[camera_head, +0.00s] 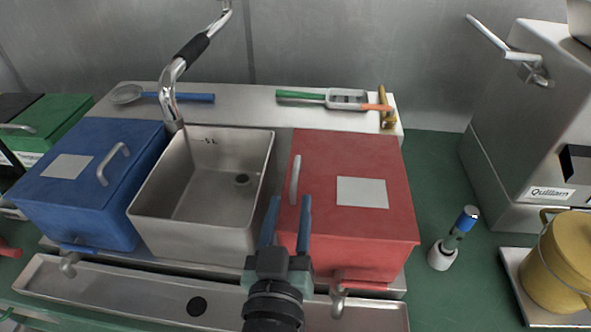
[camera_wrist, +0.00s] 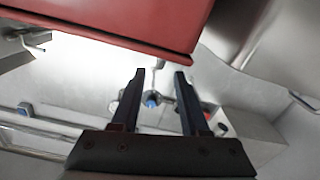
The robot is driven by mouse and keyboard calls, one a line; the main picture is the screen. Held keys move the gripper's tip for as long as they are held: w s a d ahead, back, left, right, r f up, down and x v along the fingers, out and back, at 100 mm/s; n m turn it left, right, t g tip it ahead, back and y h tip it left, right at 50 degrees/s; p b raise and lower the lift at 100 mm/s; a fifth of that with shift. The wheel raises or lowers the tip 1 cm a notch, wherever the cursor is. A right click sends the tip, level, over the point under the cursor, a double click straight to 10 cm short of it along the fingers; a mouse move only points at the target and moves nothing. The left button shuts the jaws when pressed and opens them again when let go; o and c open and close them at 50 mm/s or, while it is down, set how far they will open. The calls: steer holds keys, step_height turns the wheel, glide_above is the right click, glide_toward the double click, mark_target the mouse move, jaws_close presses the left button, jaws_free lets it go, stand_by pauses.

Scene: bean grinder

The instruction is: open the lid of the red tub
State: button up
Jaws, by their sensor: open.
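The red tub (camera_head: 350,235) stands right of the middle in the head view. Its flat red lid (camera_head: 372,160) is down and has a pale label and a metal handle (camera_head: 295,180) along its left edge. In the wrist view part of the red tub (camera_wrist: 130,18) fills the top left. My gripper (camera_head: 290,208) is open and empty, with its two fingers over the tub's front left corner in the head view. It also shows in the wrist view (camera_wrist: 160,75), with nothing between the fingers. I cannot tell whether it touches the tub.
A steel basin (camera_head: 205,190) stands just left of the red tub, and a blue tub (camera_head: 85,180) with a handle is beyond it. A metal spout (camera_head: 178,80) rises behind. A drip tray (camera_head: 120,292) runs along the front. A small brush (camera_head: 452,240) stands on the right.

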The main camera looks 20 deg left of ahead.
mark_target(295, 171)
steer(key=x, duration=0.8)
steer(key=shift+c, duration=0.2)
jaws_close()
stand_by(1.2)
